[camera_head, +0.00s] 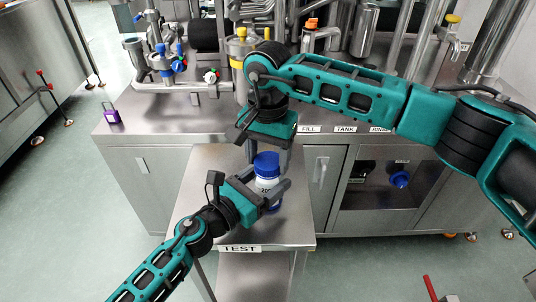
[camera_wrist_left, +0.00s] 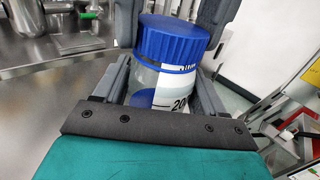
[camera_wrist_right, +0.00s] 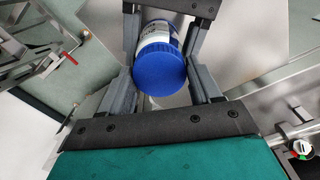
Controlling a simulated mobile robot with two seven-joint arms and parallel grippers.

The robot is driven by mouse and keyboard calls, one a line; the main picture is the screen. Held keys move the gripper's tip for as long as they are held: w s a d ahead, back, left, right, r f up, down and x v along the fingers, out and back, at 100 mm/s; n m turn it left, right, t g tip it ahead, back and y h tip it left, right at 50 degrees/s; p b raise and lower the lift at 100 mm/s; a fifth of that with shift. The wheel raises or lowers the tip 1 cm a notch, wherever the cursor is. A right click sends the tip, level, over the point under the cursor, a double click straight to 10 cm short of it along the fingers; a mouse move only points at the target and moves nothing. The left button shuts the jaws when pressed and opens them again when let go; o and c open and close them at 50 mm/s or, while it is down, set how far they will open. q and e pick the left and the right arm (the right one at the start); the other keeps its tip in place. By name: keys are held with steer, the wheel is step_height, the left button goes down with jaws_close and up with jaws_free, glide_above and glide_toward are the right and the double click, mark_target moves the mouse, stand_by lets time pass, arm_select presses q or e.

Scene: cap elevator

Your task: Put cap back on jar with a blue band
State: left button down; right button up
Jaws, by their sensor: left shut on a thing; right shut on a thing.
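A white-labelled jar (camera_head: 266,183) with a blue cap (camera_head: 266,160) is upright above the small TEST table. My left gripper (camera_head: 268,190) is shut around the jar's body from the front left. My right gripper (camera_head: 267,155) comes down from above and is shut on the cap. In the left wrist view the cap (camera_wrist_left: 172,42) sits over the jar's mouth, with a thin blue ring under it on the jar (camera_wrist_left: 168,86). Whether the cap is fully tightened cannot be told.
The small steel table (camera_head: 200,190) with the TEST label is otherwise clear. Behind it stands a steel bench (camera_head: 150,131) with pipes, valves and a yellow-banded vessel (camera_head: 240,48). A purple padlock (camera_head: 111,113) is at its left end. A recess (camera_head: 385,185) holds a blue-topped item.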

steer(key=shift+c, duration=1.1)
steer(key=m, duration=0.4)
steer(key=shift+m, duration=0.3)
steer(key=m, duration=1)
steer(key=shift+m, duration=0.4)
steer(key=m, duration=1.2)
steer(key=shift+f+m, duration=0.1)
steer(key=shift+m, duration=0.2)
steer(key=m, duration=0.4)
steer(key=shift+m, duration=0.3)
steer(key=o, duration=1.2)
